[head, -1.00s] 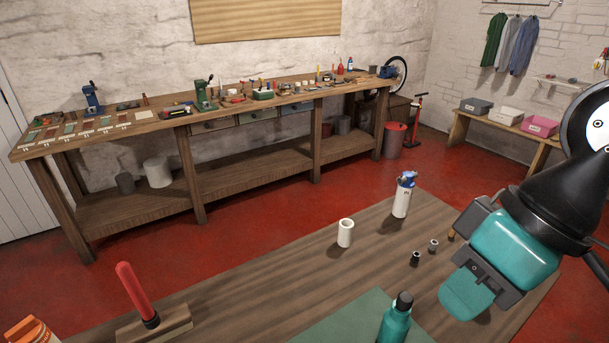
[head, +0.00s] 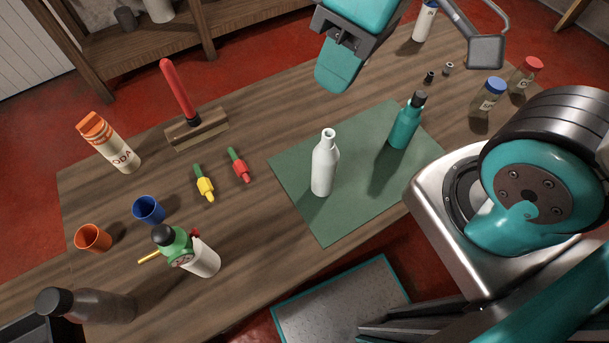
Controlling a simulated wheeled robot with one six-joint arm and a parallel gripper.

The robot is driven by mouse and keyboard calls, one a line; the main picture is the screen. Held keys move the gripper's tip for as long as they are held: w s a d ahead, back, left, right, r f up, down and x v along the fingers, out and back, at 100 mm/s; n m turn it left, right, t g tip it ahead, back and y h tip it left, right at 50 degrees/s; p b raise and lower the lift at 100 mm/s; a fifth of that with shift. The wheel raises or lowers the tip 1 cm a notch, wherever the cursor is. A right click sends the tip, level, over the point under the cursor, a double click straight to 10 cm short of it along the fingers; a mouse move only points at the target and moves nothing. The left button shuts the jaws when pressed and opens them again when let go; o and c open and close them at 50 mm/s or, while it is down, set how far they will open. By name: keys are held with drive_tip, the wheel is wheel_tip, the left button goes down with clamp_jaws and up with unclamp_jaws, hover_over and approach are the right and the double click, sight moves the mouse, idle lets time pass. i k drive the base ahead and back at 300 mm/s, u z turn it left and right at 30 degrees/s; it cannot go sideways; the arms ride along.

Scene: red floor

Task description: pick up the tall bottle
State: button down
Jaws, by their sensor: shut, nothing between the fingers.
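Two upright bottles stand on the green mat (head: 290,185). One is a white bottle (head: 324,165) with a narrow neck near the mat's middle. The other is a teal bottle (head: 405,125) with a dark cap near the right edge. A dark brown bottle (head: 85,306) is at the table's lower left. I cannot tell for certain which one the task calls the tall bottle. My gripper (head: 337,78) is at the top middle, above the table's far side. It is shut and empty, apart from both mat bottles in the picture. Its upper part is cut off by the frame.
Yellow (head: 204,185) and red (head: 239,166) pieces lie near the middle.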

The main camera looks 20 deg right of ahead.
sight(325, 155)
drive_tip(key=u, duration=0.85)
drive_tip(key=k, duration=0.6)
drive_tip(key=u, duration=0.45)
